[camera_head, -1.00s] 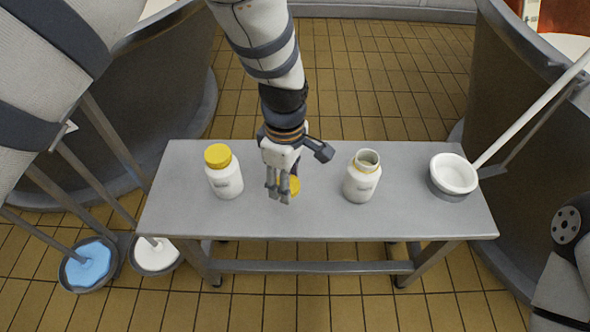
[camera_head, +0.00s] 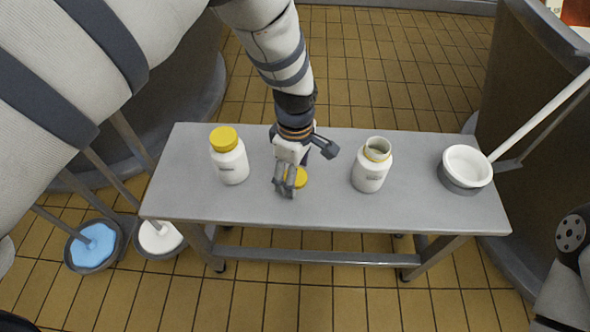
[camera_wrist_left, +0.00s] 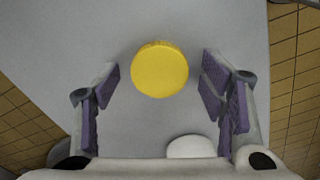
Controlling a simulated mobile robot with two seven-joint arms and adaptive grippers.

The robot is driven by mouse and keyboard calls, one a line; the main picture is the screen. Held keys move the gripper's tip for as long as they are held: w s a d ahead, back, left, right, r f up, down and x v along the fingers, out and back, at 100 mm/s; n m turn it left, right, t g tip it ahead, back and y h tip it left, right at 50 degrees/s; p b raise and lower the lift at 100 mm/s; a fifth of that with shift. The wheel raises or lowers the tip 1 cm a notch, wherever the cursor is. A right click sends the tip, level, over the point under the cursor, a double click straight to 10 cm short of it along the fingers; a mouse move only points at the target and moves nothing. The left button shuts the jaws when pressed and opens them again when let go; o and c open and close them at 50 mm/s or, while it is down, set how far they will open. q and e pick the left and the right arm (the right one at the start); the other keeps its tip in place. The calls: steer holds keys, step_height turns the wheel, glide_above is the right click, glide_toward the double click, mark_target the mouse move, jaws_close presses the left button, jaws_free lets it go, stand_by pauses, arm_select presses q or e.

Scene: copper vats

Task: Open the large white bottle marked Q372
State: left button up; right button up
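A white bottle with a yellow lid (camera_head: 229,160) stands upright on the left half of the grey table. A second white bottle (camera_head: 370,168) stands open, without a lid, right of centre. Their labels are too small to read. A loose yellow lid (camera_head: 299,177) lies on the table between them; it also shows in the left wrist view (camera_wrist_left: 160,69). My left gripper (camera_head: 286,190) points down over this lid. In the left wrist view its fingers (camera_wrist_left: 160,95) are wide apart and empty, with the lid ahead between them.
The grey table (camera_head: 230,205) has bare surface around the bottles. A white bowl-like vessel (camera_head: 466,167) with a long pale handle sits at its right end. Pans with blue (camera_head: 92,246) and white (camera_head: 160,238) contents are at lower left. Large vats flank the table.

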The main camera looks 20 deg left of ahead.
arm_select(q)
steer(key=shift+r, duration=0.1)
step_height(320, 180, up, 12)
steer(key=p, duration=0.2)
steer(key=s+a+f+m, duration=0.1)
steer(key=s+f, duration=0.2)
steer(key=s, duration=0.1)
steer(key=s+a+f+m+p, duration=0.1)
steer(key=s+f+m, duration=0.1)
steer(key=s+f, duration=0.1)
steer(key=s+a+f+m+g+p, duration=0.1)
steer(key=s+a+f+m, duration=0.1)
steer(key=s, duration=0.3)
steer(key=shift+s+f, duration=0.25)
steer(key=shift+f, duration=0.2)
steer(key=s+a+m+p, duration=0.1)
steer(key=s+m, duration=0.4)
steer(key=s, duration=0.9)
steer(key=s+a+m+g+p, duration=0.1)
steer(key=s+m, duration=0.5)
steer(key=s, duration=0.8)
steer(key=shift+a+f+p, duration=0.2)
steer(key=shift+a+p, duration=0.4)
steer(key=shift+p, duration=0.25)
arm_select(e)
steer(key=w+r+t, duration=0.3)
steer(key=w+r, duration=0.4)
steer(key=r, duration=0.1)
steer(key=shift+w+r, duration=0.3)
steer(key=shift+w, duration=0.05)
